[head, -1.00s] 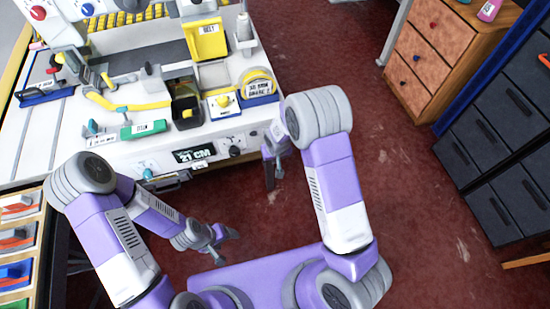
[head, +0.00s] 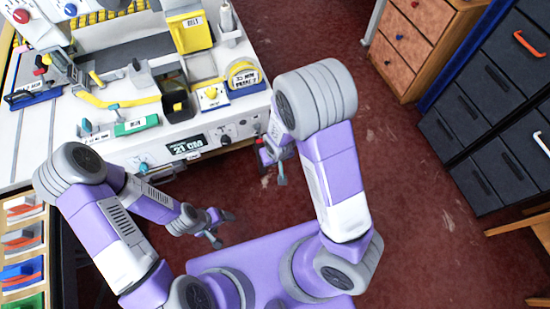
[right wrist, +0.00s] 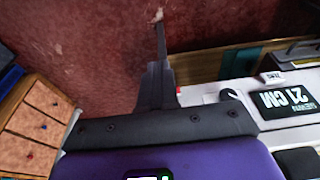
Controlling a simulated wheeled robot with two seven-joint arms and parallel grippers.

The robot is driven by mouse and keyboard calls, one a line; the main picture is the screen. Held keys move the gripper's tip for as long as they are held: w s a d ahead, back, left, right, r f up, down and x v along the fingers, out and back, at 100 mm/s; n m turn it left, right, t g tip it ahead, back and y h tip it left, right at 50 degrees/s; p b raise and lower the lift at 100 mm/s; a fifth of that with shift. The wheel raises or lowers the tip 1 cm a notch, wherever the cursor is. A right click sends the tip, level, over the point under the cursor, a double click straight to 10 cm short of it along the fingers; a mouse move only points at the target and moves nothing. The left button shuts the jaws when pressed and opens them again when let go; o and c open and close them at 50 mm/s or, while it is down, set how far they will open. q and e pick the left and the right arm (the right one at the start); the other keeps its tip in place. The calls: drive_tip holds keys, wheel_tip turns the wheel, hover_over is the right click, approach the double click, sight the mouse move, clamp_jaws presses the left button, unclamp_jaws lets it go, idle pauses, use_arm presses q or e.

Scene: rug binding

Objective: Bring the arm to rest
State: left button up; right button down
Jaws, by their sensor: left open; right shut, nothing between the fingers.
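My left gripper (head: 225,228) is open and empty, low over the floor in front of the white workbench (head: 225,146). My right gripper (head: 282,178) hangs over the red floor just off the bench's front right corner, below my raised purple and white right arm. In the right wrist view the right gripper (right wrist: 160,30) has its fingers together with nothing between them, pointing at the red floor (right wrist: 90,40).
The bench holds a yellow bin (head: 190,33), a green box (head: 136,126), a tape-like yellow unit (head: 243,75) and a display reading 21 CM (head: 186,147). A wooden drawer cabinet (head: 408,50) and dark drawers (head: 490,130) stand right. Open red floor lies between.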

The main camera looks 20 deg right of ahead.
drive_tip(key=shift+s, duration=0.2)
idle(0.5)
drive_tip(key=s+a+f+m+g+y, duration=0.1)
drive_tip(key=s+a+f+m+y, duration=0.2)
drive_tip(key=s+f, duration=0.7)
drive_tip(key=shift+s+a+f+g+y, duration=0.35)
drive_tip(key=shift+s+y, duration=0.25)
drive_tip(key=shift+s, duration=0.2)
